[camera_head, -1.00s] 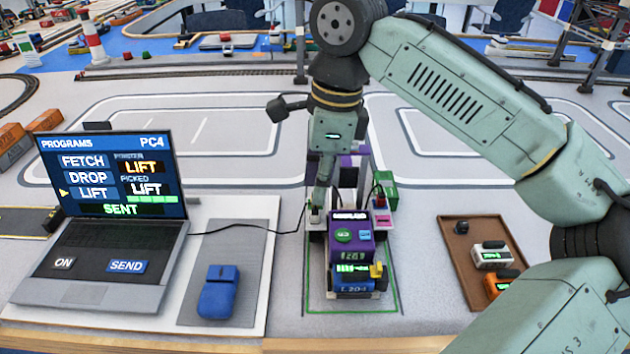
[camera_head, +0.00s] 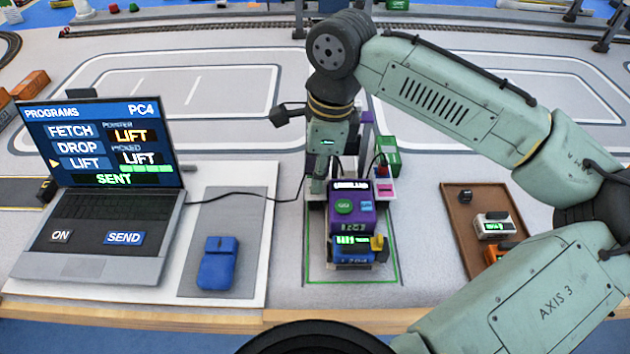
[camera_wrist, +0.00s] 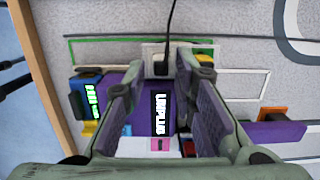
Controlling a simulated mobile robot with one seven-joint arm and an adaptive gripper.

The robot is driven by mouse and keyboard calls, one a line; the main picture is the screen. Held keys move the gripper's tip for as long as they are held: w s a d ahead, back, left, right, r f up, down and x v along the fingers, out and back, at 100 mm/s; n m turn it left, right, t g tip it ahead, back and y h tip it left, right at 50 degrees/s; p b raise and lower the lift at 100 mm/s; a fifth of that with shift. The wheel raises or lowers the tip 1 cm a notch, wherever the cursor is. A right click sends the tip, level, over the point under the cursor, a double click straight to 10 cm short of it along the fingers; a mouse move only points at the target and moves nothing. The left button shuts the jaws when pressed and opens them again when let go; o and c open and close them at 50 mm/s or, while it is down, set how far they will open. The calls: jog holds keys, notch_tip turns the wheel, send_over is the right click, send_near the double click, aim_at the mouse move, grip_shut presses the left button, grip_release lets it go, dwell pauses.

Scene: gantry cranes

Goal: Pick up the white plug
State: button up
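The purple unit with the blue front (camera_head: 352,221) stands within a green outline on the table. A black cable (camera_head: 247,195) runs to its left side. My gripper (camera_head: 318,190) points down there, close beside the unit. The fingers stand apart, one on each side of the connector, and look open. The unit's label (camera_wrist: 160,114) reads "UNPLUG".
A laptop (camera_head: 100,205) and a blue mouse (camera_head: 217,263) stand at the left. A brown tray (camera_head: 463,222) with small devices lies at the right. A green box (camera_head: 387,158) stands behind the unit. The table's front edge (camera_head: 230,318) is near me.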

jog(key=shift+a+f, duration=0.15)
jog(key=shift+f, duration=0.8)
grip_shut()
